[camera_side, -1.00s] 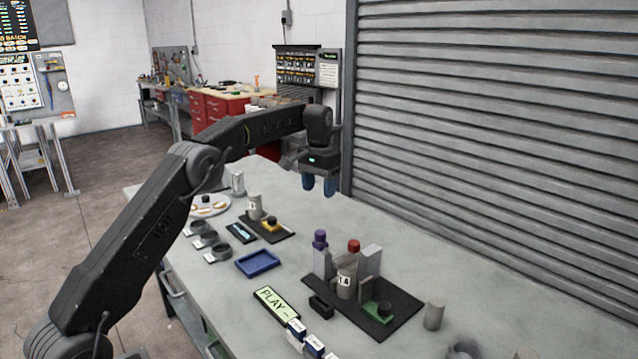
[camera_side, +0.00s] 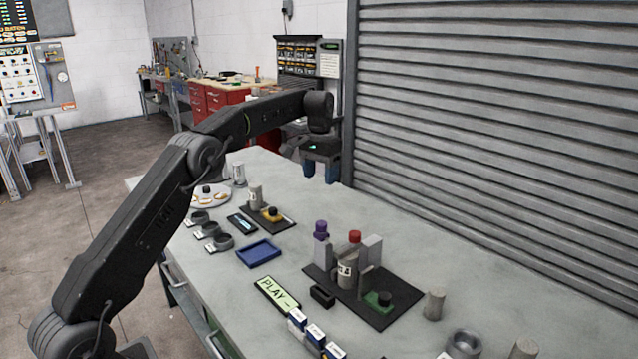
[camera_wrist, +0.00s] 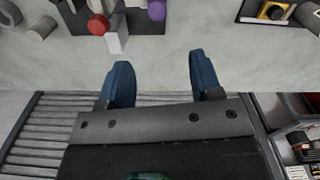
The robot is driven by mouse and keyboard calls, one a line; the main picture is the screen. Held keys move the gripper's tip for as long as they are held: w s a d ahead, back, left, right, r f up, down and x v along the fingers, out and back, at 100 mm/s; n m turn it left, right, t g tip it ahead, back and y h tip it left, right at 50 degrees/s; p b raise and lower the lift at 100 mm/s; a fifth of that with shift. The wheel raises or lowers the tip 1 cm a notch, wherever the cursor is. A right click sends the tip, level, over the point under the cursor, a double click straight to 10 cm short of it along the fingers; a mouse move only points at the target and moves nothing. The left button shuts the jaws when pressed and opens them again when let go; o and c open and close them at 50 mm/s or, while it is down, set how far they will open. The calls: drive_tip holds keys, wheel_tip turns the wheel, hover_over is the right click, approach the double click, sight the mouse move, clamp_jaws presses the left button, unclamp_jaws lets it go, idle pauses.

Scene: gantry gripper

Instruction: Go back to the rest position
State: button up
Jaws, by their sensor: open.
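My gripper (camera_side: 321,171) hangs above the far edge of the grey workbench (camera_side: 400,230), near the roller shutter, with its blue fingers pointing down. In the wrist view its two blue fingers (camera_wrist: 157,85) stand wide apart with nothing between them. It is open and empty, well clear of the objects on the bench.
A black mat (camera_side: 377,317) holds grey blocks, a purple-topped piece (camera_side: 321,229), a red-topped piece (camera_side: 355,237) and a green block (camera_side: 377,300). A blue tray (camera_side: 259,253) lies left of it. The roller shutter (camera_side: 490,130) rises behind the bench. The bench's far strip is bare.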

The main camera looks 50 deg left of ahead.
drive_tip(key=s+d+r+m+t, duration=0.1)
drive_tip(key=s+d+r+t, duration=0.2)
drive_tip(key=s+d+r, duration=1.05)
drive_tip(key=s+d+f+t, duration=0.1)
drive_tip(key=s+f, duration=0.2)
drive_tip(key=s, duration=0.4)
drive_tip(key=s+d+f, duration=0.2)
drive_tip(key=s+f, duration=0.2)
drive_tip(key=s, duration=0.4)
drive_tip(key=s+d+f+m+t, duration=0.1)
drive_tip(key=s+d+f, duration=0.1)
drive_tip(key=s, duration=0.6)
drive_tip(key=shift+f+t, duration=0.3)
drive_tip(key=shift+f, duration=0.6)
